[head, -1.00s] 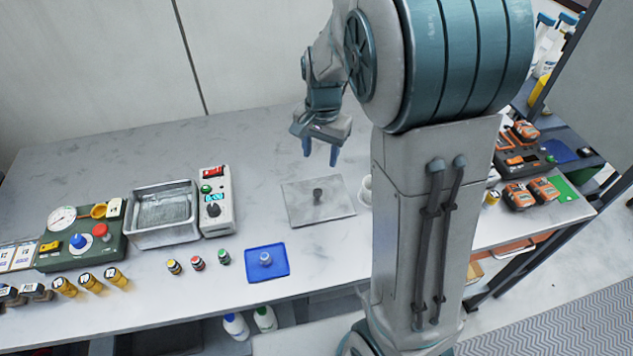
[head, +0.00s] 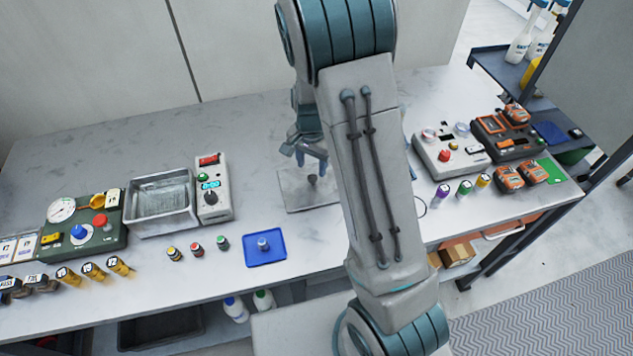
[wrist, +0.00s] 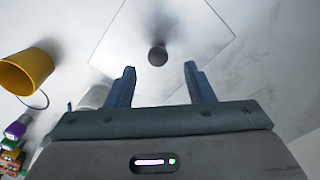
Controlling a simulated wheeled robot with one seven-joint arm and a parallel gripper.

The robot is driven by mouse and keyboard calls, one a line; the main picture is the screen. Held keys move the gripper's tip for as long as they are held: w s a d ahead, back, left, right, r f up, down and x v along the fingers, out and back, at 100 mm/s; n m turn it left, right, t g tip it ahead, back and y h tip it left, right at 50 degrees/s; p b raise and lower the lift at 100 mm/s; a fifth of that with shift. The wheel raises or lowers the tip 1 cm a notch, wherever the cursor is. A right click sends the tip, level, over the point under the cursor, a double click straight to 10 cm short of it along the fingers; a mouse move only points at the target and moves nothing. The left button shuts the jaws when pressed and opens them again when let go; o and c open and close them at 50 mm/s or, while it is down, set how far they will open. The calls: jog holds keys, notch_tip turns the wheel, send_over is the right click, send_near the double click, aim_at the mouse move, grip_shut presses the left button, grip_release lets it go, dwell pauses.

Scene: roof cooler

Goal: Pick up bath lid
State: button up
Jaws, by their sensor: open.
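The bath lid (head: 296,197) is a flat grey square plate with a dark round knob (head: 312,180) in its middle. It lies on the counter to the right of the open metal bath (head: 161,203), and my arm hides its right part. In the wrist view the lid (wrist: 190,22) lies ahead of the fingertips, with its knob (wrist: 157,55) roughly centred between them and a little beyond. My gripper (head: 312,160) is above the lid near the knob; in the wrist view my gripper (wrist: 160,72) is open and empty.
A control box (head: 212,190) stands right beside the bath. A blue tray (head: 264,250) with a small knobbed piece lies in front of the lid. In the wrist view a yellow cup (wrist: 28,72) stands left of the gripper. Counter between box and lid is clear.

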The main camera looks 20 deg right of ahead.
aim_at(312, 177)
jog(key=shift+s+f+p, duration=0.15)
jog(key=shift+f+p, duration=0.25)
jog(key=shift+f, duration=1.7)
grip_shut()
jog(key=shift+r, duration=0.1)
